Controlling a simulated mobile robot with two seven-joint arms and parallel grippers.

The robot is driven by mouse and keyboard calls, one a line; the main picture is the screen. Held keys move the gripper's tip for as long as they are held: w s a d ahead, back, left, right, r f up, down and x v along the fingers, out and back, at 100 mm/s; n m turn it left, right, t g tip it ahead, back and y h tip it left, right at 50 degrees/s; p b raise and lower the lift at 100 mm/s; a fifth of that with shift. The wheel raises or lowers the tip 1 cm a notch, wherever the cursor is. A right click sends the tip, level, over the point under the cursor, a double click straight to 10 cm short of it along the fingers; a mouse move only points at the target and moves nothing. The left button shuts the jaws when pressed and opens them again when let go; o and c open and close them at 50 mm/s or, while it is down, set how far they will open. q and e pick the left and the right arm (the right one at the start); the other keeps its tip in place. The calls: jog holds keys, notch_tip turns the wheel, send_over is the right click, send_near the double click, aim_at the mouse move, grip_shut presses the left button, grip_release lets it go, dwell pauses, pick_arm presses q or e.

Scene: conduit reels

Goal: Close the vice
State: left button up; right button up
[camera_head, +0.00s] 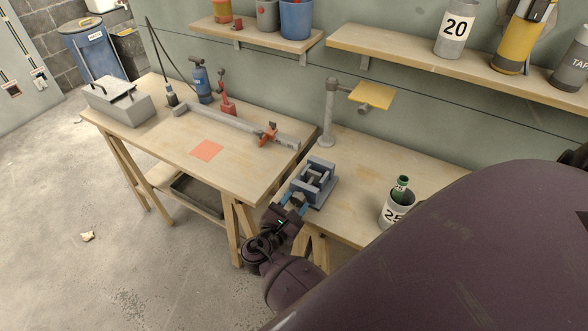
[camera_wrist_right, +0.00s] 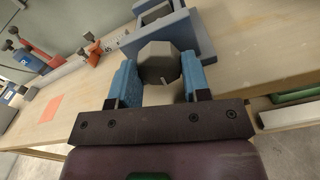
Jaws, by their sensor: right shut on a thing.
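The vice (camera_head: 318,181) is a blue-grey frame with grey jaws, standing near the front left of the right-hand workbench. In the right wrist view the vice (camera_wrist_right: 178,27) shows at the top, with a dark grey faceted knob (camera_wrist_right: 158,64) facing me. My right gripper (camera_head: 292,203) is at the near end of the vice. In the right wrist view its two blue fingers (camera_wrist_right: 158,80) are on either side of the knob and shut on it. The gap between the vice jaws is partly hidden. My left gripper is not in view.
A white cup marked 25 (camera_head: 396,210) holding a green bottle (camera_head: 402,185) stands right of the vice. A lamp-like stand (camera_head: 329,115) is behind it. The left bench (camera_head: 165,130) holds a grey rail and an orange square (camera_head: 207,150). Shelves run above.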

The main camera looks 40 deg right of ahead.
jog(key=shift+m+b, duration=0.35)
jog(key=shift+m, duration=0.95)
jog(key=o, duration=0.9)
